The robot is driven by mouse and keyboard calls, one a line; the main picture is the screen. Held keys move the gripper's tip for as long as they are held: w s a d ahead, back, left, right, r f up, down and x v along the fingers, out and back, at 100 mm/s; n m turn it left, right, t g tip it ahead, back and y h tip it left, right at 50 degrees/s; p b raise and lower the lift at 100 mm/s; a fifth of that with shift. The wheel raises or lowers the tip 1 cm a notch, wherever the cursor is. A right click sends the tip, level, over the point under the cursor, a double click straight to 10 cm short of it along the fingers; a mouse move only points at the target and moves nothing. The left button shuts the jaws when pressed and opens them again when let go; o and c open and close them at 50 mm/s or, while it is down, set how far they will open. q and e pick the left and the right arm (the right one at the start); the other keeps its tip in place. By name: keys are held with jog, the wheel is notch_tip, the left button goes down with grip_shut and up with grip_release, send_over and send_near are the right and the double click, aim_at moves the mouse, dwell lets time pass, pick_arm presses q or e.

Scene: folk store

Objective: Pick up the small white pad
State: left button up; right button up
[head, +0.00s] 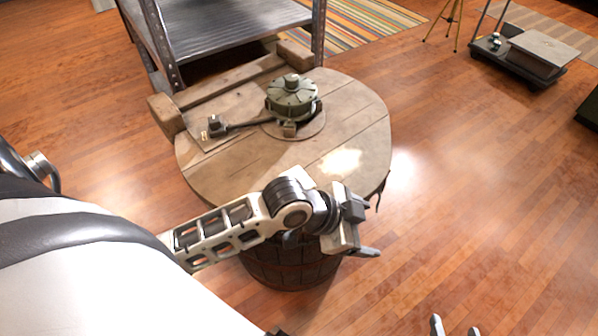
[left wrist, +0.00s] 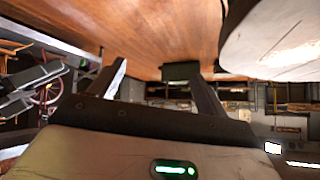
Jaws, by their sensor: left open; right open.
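I cannot clearly make out a small white pad in either view. A bright whitish patch (head: 340,162) lies on the round wooden barrel top (head: 235,160); it may be glare or a pale object, I cannot tell. My left gripper (head: 364,230) is open beside the near right edge of the barrel top. In the left wrist view, its spread fingers (left wrist: 160,88) have nothing between them, and the barrel top (left wrist: 240,50) is at the upper right. My right gripper (head: 455,328) shows only its parted fingertips at the bottom edge.
A green-grey round device (head: 292,97) with a long handle stands on the back of the barrel top. A metal shelf (head: 230,35) stands behind it. A low black cart (head: 520,60) is at the upper right. The wooden floor (head: 480,190) to the right is clear.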

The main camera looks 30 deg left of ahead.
pick_arm(q)
jog(key=w+a+r+m+g+y, duration=0.3)
jog(key=w+a+r+m+g, duration=0.15)
jog(key=a+m, duration=0.3)
jog(key=m+g+y+b, duration=0.1)
jog(key=m+g+y, duration=0.1)
jog(key=m+y, duration=0.2)
send_near(297, 180)
jog(key=f, duration=0.1)
jog(key=f+b, duration=0.1)
jog(key=f, duration=0.1)
jog(key=shift+w+a+f, duration=0.1)
jog(key=shift+w+f, duration=0.15)
jog(key=shift+f, duration=0.1)
jog(key=shift+s+f+b, duration=0.2)
jog(key=shift+f+b, duration=0.35)
jog(key=shift+f, duration=2.15)
jog(key=c, duration=1)
